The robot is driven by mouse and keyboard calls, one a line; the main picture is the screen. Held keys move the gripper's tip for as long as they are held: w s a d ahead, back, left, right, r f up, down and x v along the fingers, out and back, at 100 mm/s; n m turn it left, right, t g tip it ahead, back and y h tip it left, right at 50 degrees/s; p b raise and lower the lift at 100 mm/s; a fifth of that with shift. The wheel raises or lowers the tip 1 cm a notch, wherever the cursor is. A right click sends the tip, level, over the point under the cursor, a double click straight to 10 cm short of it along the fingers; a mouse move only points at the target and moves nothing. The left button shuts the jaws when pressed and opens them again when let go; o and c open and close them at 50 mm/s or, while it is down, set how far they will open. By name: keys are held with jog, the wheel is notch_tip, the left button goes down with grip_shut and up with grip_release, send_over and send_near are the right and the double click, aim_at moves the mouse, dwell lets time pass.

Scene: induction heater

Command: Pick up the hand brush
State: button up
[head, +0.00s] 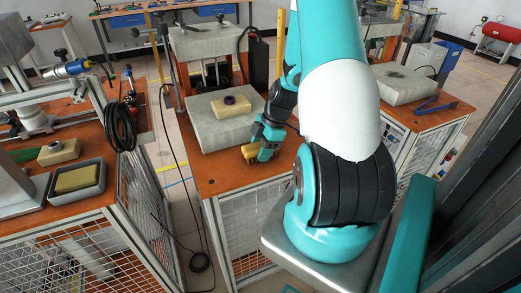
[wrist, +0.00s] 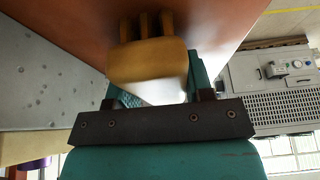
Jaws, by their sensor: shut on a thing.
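The hand brush (head: 249,151) is a small yellow-tan thing at the right front part of the middle orange bench top (head: 232,175). My gripper (head: 258,150) is low over the bench, shut on the brush. In the wrist view the brush (wrist: 150,60) lies between the teal fingers of my gripper (wrist: 160,85), with several short prongs pointing away from me. My gripper hides part of the brush in the head view. I cannot tell whether it touches the bench.
A grey slab (head: 210,132) with a yellow block (head: 230,106) and a dark ring on it stands just left of the brush. A grey machine (head: 205,42) is behind. A left bench holds a grey tray (head: 76,190) and coiled cable (head: 120,127). The bench front is clear.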

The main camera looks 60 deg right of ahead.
notch_tip(320, 180, up, 20)
jog(key=shift+r, duration=0.25)
dwell(0.3)
